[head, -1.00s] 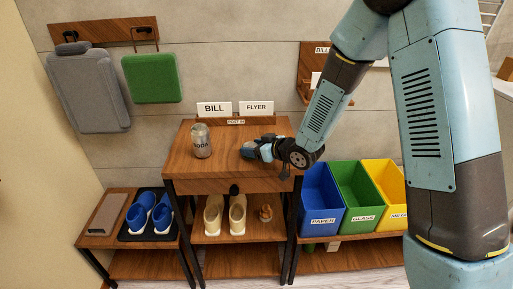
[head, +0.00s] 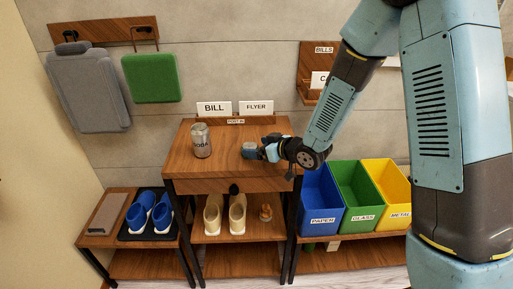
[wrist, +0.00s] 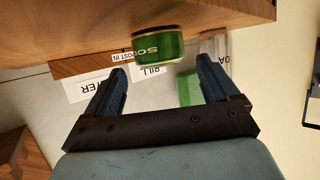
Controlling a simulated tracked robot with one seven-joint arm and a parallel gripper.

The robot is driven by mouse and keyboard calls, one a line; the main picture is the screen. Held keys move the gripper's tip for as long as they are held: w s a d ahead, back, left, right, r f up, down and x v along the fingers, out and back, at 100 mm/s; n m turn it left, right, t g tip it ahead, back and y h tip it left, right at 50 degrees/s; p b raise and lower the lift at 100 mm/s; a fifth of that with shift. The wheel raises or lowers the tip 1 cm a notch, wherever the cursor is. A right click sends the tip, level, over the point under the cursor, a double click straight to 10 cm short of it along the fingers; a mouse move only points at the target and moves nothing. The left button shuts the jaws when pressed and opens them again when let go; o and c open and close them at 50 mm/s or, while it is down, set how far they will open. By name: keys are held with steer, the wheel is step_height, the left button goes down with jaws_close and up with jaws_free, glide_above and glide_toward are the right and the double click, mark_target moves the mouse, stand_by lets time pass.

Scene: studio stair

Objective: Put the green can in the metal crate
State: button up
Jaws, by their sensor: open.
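The green can (wrist: 158,47) stands on the wooden table top in the wrist view, which is upside down. It is just beyond and between the fingertips of my gripper (wrist: 163,78), with a gap to the fingers. In the head view my gripper (head: 262,152) is low over the right part of the table top, and the can is hard to make out beside its tip. My gripper is open and empty. The metal crate is the yellow bin (head: 386,180) labelled METAL, right of the table, and its inside looks empty.
A silver soda can (head: 201,141) stands left on the table top (head: 190,168). BILL and FLYER cards stand at its back edge. A blue paper bin (head: 320,195) and green glass bin (head: 357,190) stand between table and yellow bin. Shoes sit on lower shelves.

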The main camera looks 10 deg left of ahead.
steer(key=v, duration=0.9)
steer(key=shift+d, duration=0.3)
